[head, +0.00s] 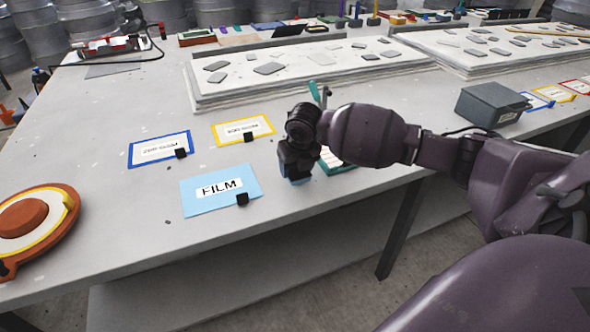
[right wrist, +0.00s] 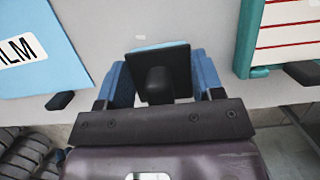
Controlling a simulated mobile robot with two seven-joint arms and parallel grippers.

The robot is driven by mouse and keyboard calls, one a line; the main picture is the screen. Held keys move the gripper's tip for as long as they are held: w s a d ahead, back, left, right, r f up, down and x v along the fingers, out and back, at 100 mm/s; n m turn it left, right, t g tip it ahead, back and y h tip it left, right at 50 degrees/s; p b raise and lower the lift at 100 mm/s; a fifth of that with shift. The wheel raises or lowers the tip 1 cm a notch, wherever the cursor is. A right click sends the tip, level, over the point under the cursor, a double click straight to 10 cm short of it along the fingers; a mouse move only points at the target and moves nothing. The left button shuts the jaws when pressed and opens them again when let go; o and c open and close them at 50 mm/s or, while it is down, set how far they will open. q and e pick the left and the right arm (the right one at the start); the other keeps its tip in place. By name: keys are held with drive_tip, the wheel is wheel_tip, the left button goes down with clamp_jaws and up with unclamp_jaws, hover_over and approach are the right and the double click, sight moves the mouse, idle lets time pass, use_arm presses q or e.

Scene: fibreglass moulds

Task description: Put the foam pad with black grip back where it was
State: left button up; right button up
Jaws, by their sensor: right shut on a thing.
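The foam pad with black grip (right wrist: 158,75) shows in the right wrist view as a dark square plate with a raised black grip and a light blue edge along its far side. My right gripper (right wrist: 160,88) is shut on it, with a blue finger on each side. In the head view my right gripper (head: 297,172) is over the table's front part, right of the light blue FILM card, and mostly hides the pad. I cannot tell whether the pad touches the table. My left gripper is not in view.
The FILM card (head: 220,189) lies left of the gripper; a teal-edged board (right wrist: 285,35) lies close on its right. Blue-framed (head: 160,149) and yellow-framed (head: 242,129) cards lie behind. A grey box (head: 490,104) stands right, an orange round thing (head: 32,226) far left. The table's front edge is near.

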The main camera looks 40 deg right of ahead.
sight(301, 177)
drive_tip(key=shift+f, duration=0.55)
drive_tip(key=shift+r, duration=0.1)
drive_tip(key=o, duration=0.8)
drive_tip(key=shift+o, duration=0.2)
drive_tip(key=shift+r, duration=0.4)
drive_tip(key=p+v, duration=0.1)
drive_tip(key=v, duration=0.5)
drive_tip(key=shift+r+p, duration=0.1)
drive_tip(key=shift+p, duration=0.25)
drive_tip(key=p+v, duration=0.1)
drive_tip(key=v, duration=0.4)
drive_tip(key=shift+s, duration=0.1)
